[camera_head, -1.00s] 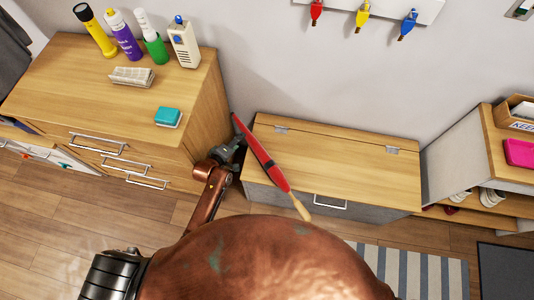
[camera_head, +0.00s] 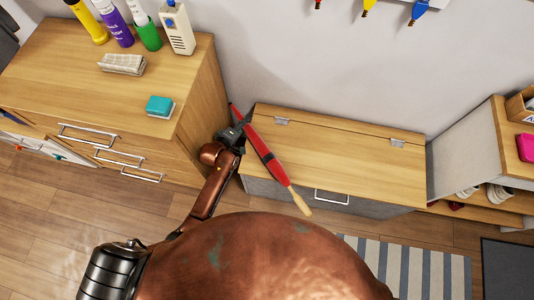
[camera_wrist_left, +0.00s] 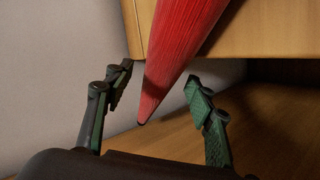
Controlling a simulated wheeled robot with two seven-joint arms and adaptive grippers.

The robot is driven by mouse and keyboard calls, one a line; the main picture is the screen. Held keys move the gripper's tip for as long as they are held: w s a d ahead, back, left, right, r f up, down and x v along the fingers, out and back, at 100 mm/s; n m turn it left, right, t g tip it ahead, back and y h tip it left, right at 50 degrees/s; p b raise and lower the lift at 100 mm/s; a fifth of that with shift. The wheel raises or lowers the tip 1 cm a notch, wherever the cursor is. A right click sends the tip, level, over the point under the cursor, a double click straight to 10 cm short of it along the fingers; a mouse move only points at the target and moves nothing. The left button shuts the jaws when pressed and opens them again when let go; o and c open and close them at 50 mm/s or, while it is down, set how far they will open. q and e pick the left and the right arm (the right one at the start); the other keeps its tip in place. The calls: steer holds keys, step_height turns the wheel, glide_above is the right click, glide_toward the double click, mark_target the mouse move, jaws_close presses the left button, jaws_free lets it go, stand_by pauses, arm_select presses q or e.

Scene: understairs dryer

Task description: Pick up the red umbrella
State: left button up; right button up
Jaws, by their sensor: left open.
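The red umbrella (camera_head: 254,140) is folded, with a dark band and a tan handle. It lies slantwise across the left part of the wooden bench lid (camera_head: 340,160). Its tip reaches past the bench's left end and its handle past the front edge. My left gripper (camera_head: 236,134) is at the bench's left end, beside the tip part. In the left wrist view, the umbrella's red tapered end (camera_wrist_left: 175,60) comes down between the two open fingers of my left gripper (camera_wrist_left: 158,95). Gaps show on both sides of it. My right gripper is out of view.
A wooden dresser (camera_head: 60,75) stands close on the left, with bottles, a teal-topped block (camera_head: 160,105) and a brush-like block (camera_head: 122,64) on top. A shelf unit (camera_head: 495,150) stands right of the bench. A striped rug (camera_head: 410,270) lies in front.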

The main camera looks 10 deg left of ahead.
arm_select(q)
steer(key=shift+c, duration=0.7)
jaws_close()
